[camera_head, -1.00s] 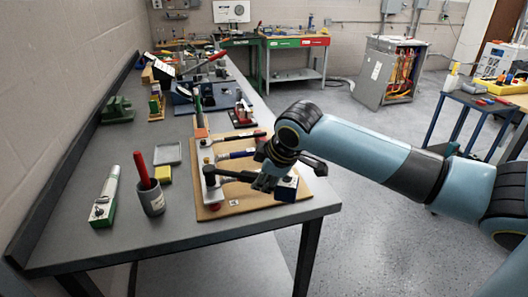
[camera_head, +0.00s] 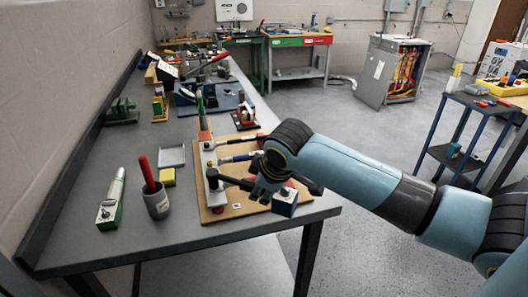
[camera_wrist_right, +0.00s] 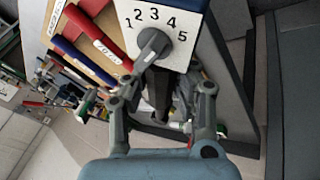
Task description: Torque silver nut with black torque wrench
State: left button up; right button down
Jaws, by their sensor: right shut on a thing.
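The black torque wrench (camera_head: 235,182) lies roughly level above the wooden board (camera_head: 212,216), its head at the dark post (camera_head: 212,182) on the left. My right gripper (camera_head: 264,191) is shut on its handle end at the right. In the right wrist view, the gripper (camera_wrist_right: 160,98) has a finger on each side of a dark part. The silver nut cannot be made out; the wrench head or post may hide it. My left gripper is not in view.
A grey cup with a red handle (camera_head: 156,200) stands left.

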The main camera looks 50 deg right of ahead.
dwell(0.4)
jog(key=shift+s+a+m+g+h+p, duration=0.2)
jog(key=shift+a+m+g+h+p, duration=0.15)
jog(key=shift+a+m+p, duration=0.75)
jog(key=shift+a, duration=0.15)
jog(key=shift+s+a+m+g+h+p, duration=0.1)
jog(key=shift+a+m+g+h+p, duration=0.25)
jog(key=shift+a+m+p, duration=0.6)
jog(key=shift+a+b, duration=0.15)
jog(key=shift+b, duration=0.15)
jog(key=shift+d+n+t, duration=0.4)
jog(key=shift+d+n, duration=0.65)
jog(key=shift+d, duration=0.15)
